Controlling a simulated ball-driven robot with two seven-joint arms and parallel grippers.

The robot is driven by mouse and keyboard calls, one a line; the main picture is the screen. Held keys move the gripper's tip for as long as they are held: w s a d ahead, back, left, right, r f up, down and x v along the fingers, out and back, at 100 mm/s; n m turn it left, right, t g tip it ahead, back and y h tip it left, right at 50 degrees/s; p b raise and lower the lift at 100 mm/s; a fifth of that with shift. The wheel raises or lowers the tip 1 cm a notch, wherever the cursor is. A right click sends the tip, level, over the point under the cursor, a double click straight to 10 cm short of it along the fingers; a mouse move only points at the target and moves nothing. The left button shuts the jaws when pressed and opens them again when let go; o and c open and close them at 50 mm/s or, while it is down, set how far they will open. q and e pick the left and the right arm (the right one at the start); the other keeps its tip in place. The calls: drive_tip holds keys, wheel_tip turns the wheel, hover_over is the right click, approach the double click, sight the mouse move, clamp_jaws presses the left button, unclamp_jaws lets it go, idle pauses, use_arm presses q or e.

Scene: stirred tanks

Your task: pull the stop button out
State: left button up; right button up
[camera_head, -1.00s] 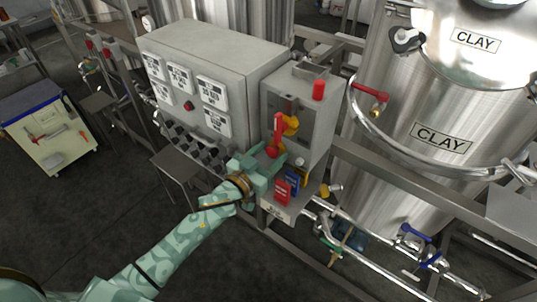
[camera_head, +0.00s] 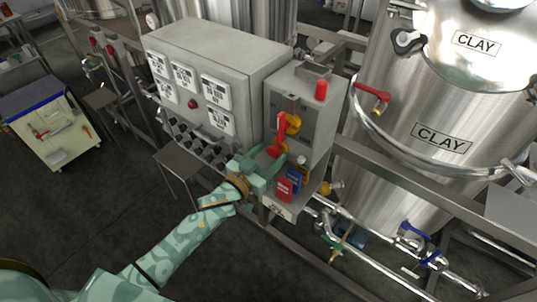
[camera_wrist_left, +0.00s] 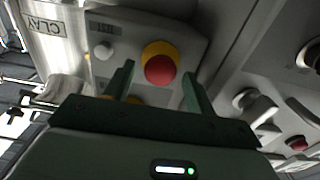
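The red stop button (camera_head: 274,151) sits in a yellow collar on the front of the small grey control box (camera_head: 317,120). In the left wrist view the round red button (camera_wrist_left: 160,69) faces me, in line with the gap between the fingers. My left gripper (camera_head: 268,163) is open at the box front, close to the button. Its two green fingers (camera_wrist_left: 159,88) stand apart, one on each side of the button's lower part in the wrist view. I cannot tell whether they touch it. My right gripper is not in view.
A red handle (camera_head: 280,128) is just above the button. Red (camera_head: 284,189) and blue (camera_head: 294,179) tags hang below. Pipes and frame rails run below.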

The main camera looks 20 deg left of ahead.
use_arm(q)
drive_tip(key=v, duration=1.6)
drive_tip(key=shift+s, duration=0.15)
